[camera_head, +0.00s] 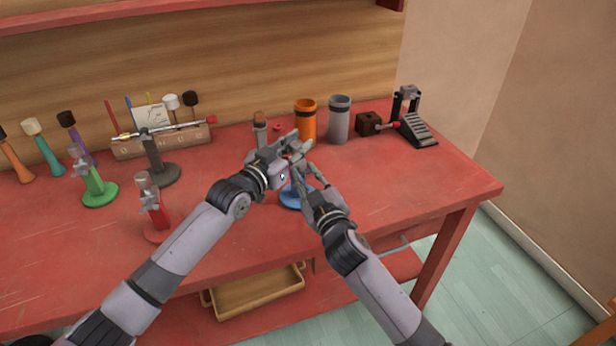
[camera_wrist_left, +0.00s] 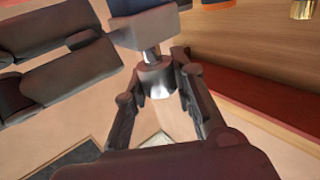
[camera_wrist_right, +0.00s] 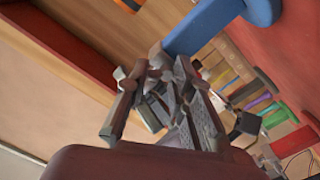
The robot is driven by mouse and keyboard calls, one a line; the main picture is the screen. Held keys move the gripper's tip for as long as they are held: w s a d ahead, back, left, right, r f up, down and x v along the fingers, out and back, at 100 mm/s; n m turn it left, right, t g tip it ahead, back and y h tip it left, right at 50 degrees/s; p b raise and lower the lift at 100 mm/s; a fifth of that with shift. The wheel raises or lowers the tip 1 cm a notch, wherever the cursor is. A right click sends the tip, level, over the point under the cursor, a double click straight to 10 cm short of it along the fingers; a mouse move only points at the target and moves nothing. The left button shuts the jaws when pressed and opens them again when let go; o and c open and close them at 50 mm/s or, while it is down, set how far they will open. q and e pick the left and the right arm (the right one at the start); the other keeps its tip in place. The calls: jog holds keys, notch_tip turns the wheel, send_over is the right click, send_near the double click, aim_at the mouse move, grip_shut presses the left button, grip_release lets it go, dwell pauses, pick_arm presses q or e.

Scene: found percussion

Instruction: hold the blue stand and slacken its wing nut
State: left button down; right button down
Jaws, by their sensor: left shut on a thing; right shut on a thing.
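The blue stand's round base (camera_head: 292,197) rests on the red table in the head view; its upper part is largely hidden by my grippers. My left gripper (camera_head: 288,156) is at the stand's upper end. In the left wrist view its fingers are shut on a shiny metal piece (camera_wrist_left: 155,80), seemingly the wing nut, beside a grey block (camera_wrist_left: 150,29). My right gripper (camera_head: 303,174) is just below and right of it. In the right wrist view its fingers (camera_wrist_right: 152,78) are shut at the end of the blue post (camera_wrist_right: 205,25); the exact contact is hidden.
A green stand (camera_head: 98,192) and a red stand (camera_head: 157,215) are on the left. An orange cup (camera_head: 305,118), a grey cup (camera_head: 340,120) and a black pedal (camera_head: 416,129) stand behind. The table (camera_head: 420,185) is clear to the right.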

pick_arm(q)
jog(key=shift+s+d+r, duration=0.1)
jog(key=shift+s+d, duration=0.05)
jog(key=shift+d, duration=0.2)
pick_arm(e)
jog(key=n, duration=0.3)
jog(key=shift+s+a+f+n, duration=0.25)
jog(key=shift+a+n, duration=0.15)
pick_arm(q)
jog(key=shift+s, duration=0.1)
pick_arm(e)
jog(key=shift+f+n, duration=0.2)
jog(key=shift+n, duration=1.5)
jog(key=shift+d, duration=0.1)
jog(key=c, duration=1.8)
grip_release()
pick_arm(q)
jog(key=shift+a, duration=0.15)
pick_arm(e)
jog(key=shift+o, duration=1.4)
pick_arm(q)
jog(key=shift+w, duration=0.2)
pick_arm(e)
jog(key=o, duration=0.4)
jog(key=shift+w+d, duration=0.1)
jog(key=shift+w, duration=0.05)
jog(key=shift+o, duration=0.2)
jog(key=shift+r, duration=0.2)
